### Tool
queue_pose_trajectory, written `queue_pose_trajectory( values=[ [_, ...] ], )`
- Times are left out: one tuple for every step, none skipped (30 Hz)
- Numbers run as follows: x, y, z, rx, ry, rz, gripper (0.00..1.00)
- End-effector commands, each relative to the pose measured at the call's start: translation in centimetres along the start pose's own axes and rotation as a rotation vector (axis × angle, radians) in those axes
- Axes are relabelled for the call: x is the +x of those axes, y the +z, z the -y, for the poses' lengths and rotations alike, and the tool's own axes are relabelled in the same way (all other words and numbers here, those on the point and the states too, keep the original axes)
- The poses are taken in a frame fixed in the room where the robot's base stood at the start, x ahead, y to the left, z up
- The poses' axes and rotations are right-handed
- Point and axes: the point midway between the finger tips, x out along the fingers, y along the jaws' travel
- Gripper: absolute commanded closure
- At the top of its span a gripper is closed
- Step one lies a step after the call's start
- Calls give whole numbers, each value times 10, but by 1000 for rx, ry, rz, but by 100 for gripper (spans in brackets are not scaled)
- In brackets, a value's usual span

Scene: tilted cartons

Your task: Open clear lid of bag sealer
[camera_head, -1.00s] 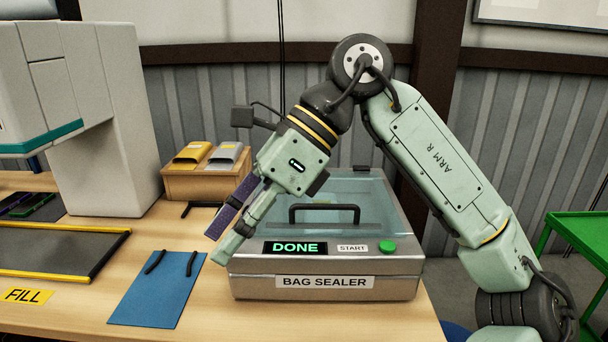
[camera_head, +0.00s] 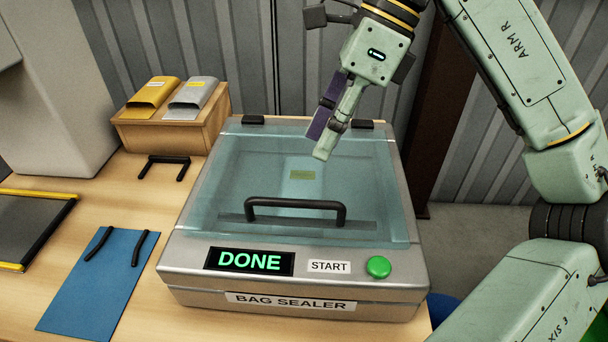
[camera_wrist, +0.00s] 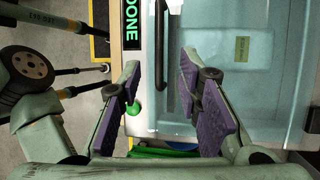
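The bag sealer (camera_head: 180,272) is a grey metal box on the table with a clear bluish lid (camera_head: 230,165), which is down. A black bar handle (camera_head: 295,204) crosses the lid's front; it also shows in the wrist view (camera_wrist: 160,55). A pale item with a yellow label (camera_head: 302,175) shows through the lid. The display (camera_head: 249,261) reads DONE, beside a green button (camera_head: 378,267). My gripper (camera_head: 322,135) is empty, above the rear part of the lid, behind the handle. In the wrist view its purple-padded fingers (camera_wrist: 161,95) are spread apart, with the handle beyond them.
A wooden box (camera_head: 180,125) with yellow and grey pouches stands at the back left. A loose black handle (camera_head: 163,168) and a blue sheet (camera_head: 92,285) with black handles lie left of the sealer. A dark yellow-edged tray (camera_head: 35,225) is farther left.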

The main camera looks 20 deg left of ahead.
Motion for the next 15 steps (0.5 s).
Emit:
queue_pose_trajectory(
  values=[
    [8, 0, 0, -4, 3, 2, 68],
    [12, 0, 0, -5, 3, 2, 68],
    [19, 1, 0, -6, 4, 3, 68],
    [24, 1, 0, -5, 4, 3, 68],
    [30, 1, 0, -5, 4, 3, 68],
    [37, 1, 0, -5, 5, 3, 68],
    [42, 1, -1, -6, 4, 3, 68],
    [48, 1, -1, -6, 4, 4, 68],
    [54, 1, 0, -4, 4, 3, 68],
    [59, 1, 0, -3, 4, 3, 68],
    [64, 1, -1, -5, 4, 3, 68],
    [70, 1, -1, -4, 3, 3, 68],
    [74, 1, -1, -3, 3, 3, 68],
    [77, 1, -1, -1, 2, 2, 68],
    [82, 1, 0, -1, 2, 2, 68]
  ],
)
